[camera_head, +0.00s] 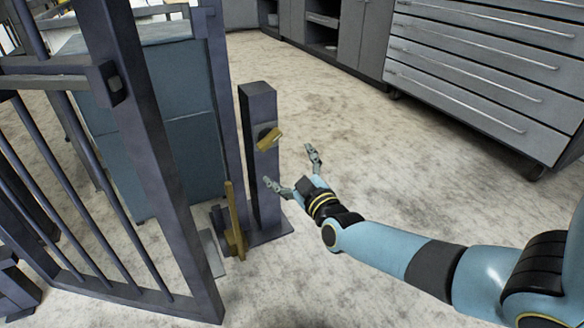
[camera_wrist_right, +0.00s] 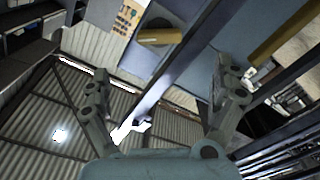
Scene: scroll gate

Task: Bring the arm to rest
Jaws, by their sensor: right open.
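My right arm comes in from the right in the head view. Its gripper (camera_head: 292,172) is open and empty, close to the dark post (camera_head: 260,150), which carries a brass-coloured handle (camera_head: 268,139) on its upper part. In the right wrist view the gripper's two fingers (camera_wrist_right: 165,105) are spread wide, with the brass handle (camera_wrist_right: 160,37) beyond them. I cannot tell whether a finger touches the post. My left gripper shows in neither view.
A barred metal gate (camera_head: 150,160) stands at the left. A brass-coloured upright bar (camera_head: 235,222) is near the post's foot. Grey drawer cabinets (camera_head: 480,75) line the back right. The floor (camera_head: 400,170) between is clear.

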